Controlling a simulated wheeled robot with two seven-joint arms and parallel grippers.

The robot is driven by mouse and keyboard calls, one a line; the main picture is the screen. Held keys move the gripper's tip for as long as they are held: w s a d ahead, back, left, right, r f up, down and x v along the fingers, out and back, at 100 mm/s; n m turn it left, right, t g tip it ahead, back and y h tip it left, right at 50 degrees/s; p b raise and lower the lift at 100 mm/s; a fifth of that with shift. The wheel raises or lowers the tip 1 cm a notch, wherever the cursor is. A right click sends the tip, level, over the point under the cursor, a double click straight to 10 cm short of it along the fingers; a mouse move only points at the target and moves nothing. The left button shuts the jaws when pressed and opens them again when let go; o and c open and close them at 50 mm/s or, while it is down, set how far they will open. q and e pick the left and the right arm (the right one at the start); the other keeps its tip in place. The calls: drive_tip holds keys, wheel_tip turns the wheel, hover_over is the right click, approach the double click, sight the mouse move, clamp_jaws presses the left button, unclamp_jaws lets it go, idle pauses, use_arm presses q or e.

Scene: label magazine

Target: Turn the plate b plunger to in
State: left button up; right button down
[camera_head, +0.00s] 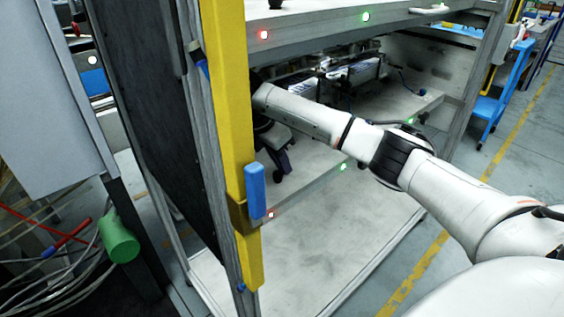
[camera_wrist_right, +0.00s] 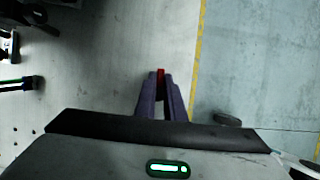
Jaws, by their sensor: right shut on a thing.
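My right arm reaches in from the right of the head view into the open bay of the grey frame. My right gripper (camera_head: 283,166) is small there, just above the shelf, and what it holds cannot be made out. In the right wrist view the purple fingers of my right gripper (camera_wrist_right: 160,84) are close together on a small red piece (camera_wrist_right: 160,75). Only the tip of the red piece shows between them. I cannot tell whether it is the plate b plunger, or whether it is turned in or out. My left gripper is not in view.
A yellow post (camera_head: 229,130) with a blue handle (camera_head: 255,190) stands left of the bay. The grey shelf (camera_head: 312,160) lies under my gripper. Boxes with cables (camera_head: 352,73) stand at the back. A blue cart (camera_head: 490,105) is at the far right.

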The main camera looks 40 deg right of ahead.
drive_tip(key=shift+a+f, duration=0.25)
drive_tip(key=shift+a, duration=0.1)
drive_tip(key=c, duration=1.8)
unclamp_jaws()
drive_tip(key=shift+c, duration=0.2)
drive_tip(key=shift+r, duration=0.1)
drive_tip(key=shift+d, duration=0.1)
